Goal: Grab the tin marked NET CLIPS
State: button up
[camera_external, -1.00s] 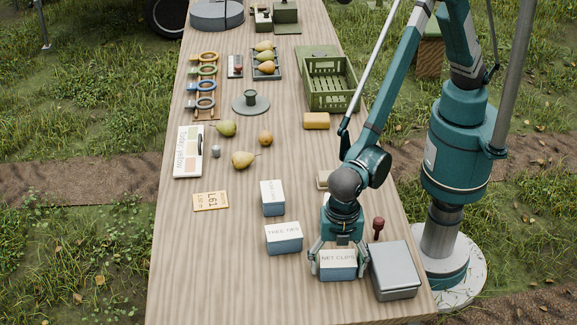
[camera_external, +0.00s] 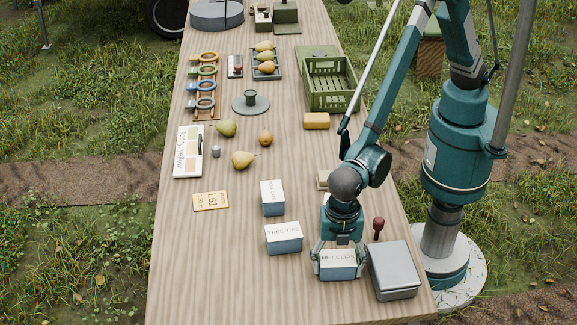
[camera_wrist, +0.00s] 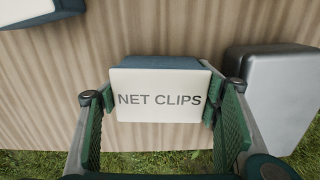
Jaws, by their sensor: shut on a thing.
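The tin marked NET CLIPS (camera_external: 338,271) has a white lid and blue-grey sides. It stands near the front edge of the table, and its label reads clearly in the wrist view (camera_wrist: 160,98). My gripper (camera_external: 338,262) is above it with one finger on each side. In the wrist view both green fingers (camera_wrist: 160,104) press against the tin's left and right sides, so the gripper is shut on it. The tin looks upright; I cannot tell whether its bottom is off the table.
A grey metal box (camera_external: 393,270) stands close on the right, with a dark red knobbed item (camera_external: 378,227) behind it. The TREE TIES tin (camera_external: 284,238) is just to the left, and another similar tin (camera_external: 272,198) is behind that. The table's front left is clear.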

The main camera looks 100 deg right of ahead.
aim_at(338, 257)
notch_tip(338, 257, up, 10)
jog(key=shift+f+p, duration=0.1)
jog(key=shift+p, duration=0.55)
